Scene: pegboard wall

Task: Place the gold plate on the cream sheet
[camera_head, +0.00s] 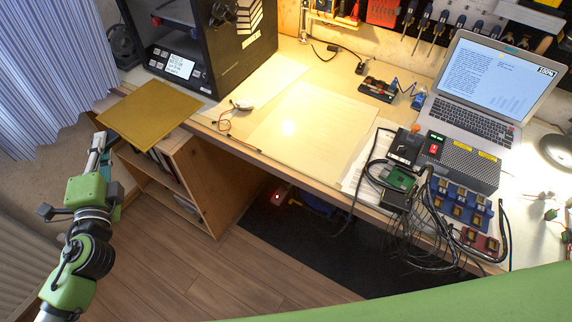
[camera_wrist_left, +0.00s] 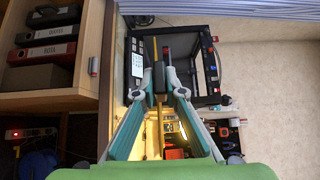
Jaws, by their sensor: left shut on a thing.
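The gold plate (camera_head: 150,114) is a flat square, held up left of the workbench in the head view. My left gripper (camera_head: 102,136) is shut on its near left edge. In the left wrist view, the plate (camera_wrist_left: 159,76) shows edge-on as a thin strip between the fingertips of my left gripper (camera_wrist_left: 158,92). The cream sheet (camera_head: 312,125) lies flat on the workbench, right of the plate and apart from it. Its visible top is bare. My right gripper is not in view.
A black 3D printer (camera_head: 205,45) stands at the bench's back left. Cables with a small part (camera_head: 240,104) lie left of the sheet. A power supply (camera_head: 455,160), circuit boards and a laptop (camera_head: 490,85) crowd the right. A wooden shelf unit (camera_head: 205,185) stands below the bench.

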